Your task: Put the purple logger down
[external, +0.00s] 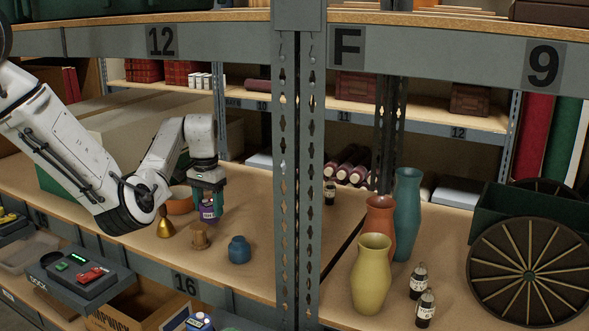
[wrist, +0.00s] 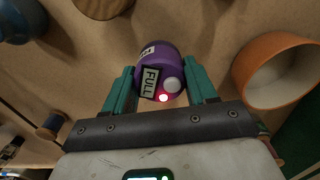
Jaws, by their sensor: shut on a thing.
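The purple logger (wrist: 156,62) is a rounded purple object with a white "FULL" label, a pale button and a lit red light. My gripper (wrist: 160,88) is shut on it, with one green finger on each side. In the external view the logger (external: 208,211) hangs at the fingertips of my gripper (external: 208,199), over the wooden shelf (external: 258,268) marked 16. I cannot tell whether its underside touches the shelf.
An orange bowl (wrist: 275,72) is close beside my gripper. A brass bell (external: 165,226), a brown hat-shaped piece (external: 200,238) and a blue pot (external: 239,250) stand nearby. A steel upright (external: 297,180) is to the right. Bare shelf lies right of the pot.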

